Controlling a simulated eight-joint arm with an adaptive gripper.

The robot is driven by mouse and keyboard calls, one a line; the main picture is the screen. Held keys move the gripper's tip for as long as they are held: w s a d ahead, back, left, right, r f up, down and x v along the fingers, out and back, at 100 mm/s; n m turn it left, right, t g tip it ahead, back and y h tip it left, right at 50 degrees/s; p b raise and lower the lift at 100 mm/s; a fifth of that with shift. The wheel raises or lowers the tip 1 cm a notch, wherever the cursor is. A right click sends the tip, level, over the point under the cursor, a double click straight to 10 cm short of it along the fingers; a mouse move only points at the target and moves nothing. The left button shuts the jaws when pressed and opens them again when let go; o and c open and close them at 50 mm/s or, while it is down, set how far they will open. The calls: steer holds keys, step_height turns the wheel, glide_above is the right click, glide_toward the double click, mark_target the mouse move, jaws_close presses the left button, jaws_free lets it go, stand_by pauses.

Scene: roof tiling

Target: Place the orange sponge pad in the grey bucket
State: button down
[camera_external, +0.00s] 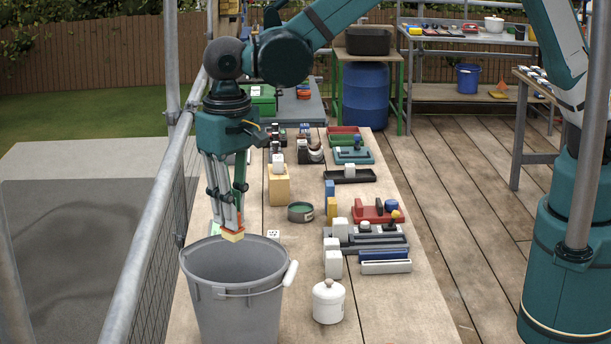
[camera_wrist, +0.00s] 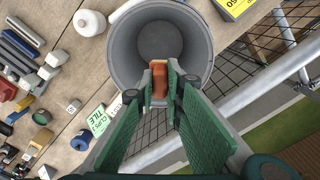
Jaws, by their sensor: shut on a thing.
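The grey bucket (camera_external: 238,305) stands on the wooden bench at the front left, with its mouth open upward and a white grip on its wire handle. My gripper (camera_external: 232,222) is just above the bucket's far rim, pointing down. It is shut on the orange sponge pad (camera_external: 232,235), whose lower part looks pale yellow. In the wrist view the orange pad (camera_wrist: 159,80) is between my fingertips (camera_wrist: 160,72), in front of the open bucket (camera_wrist: 196,27). The inside of the bucket that shows looks empty.
A metal railing (camera_external: 150,240) runs close along the bucket's left side. A white lidded jar (camera_external: 328,302) stands right of the bucket. Several blocks and trays, a green round tin (camera_external: 300,212) and a wooden block (camera_external: 278,187) lie farther along the bench. The front right of the bench is clear.

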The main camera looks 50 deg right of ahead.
mark_target(233, 238)
steer(key=shift+f+b, duration=0.85)
steer(key=shift+f, duration=2.15)
steer(key=c, duration=2.3)
jaws_free()
steer(key=shift+r+p, duration=1)
steer(key=shift+r, duration=2.5)
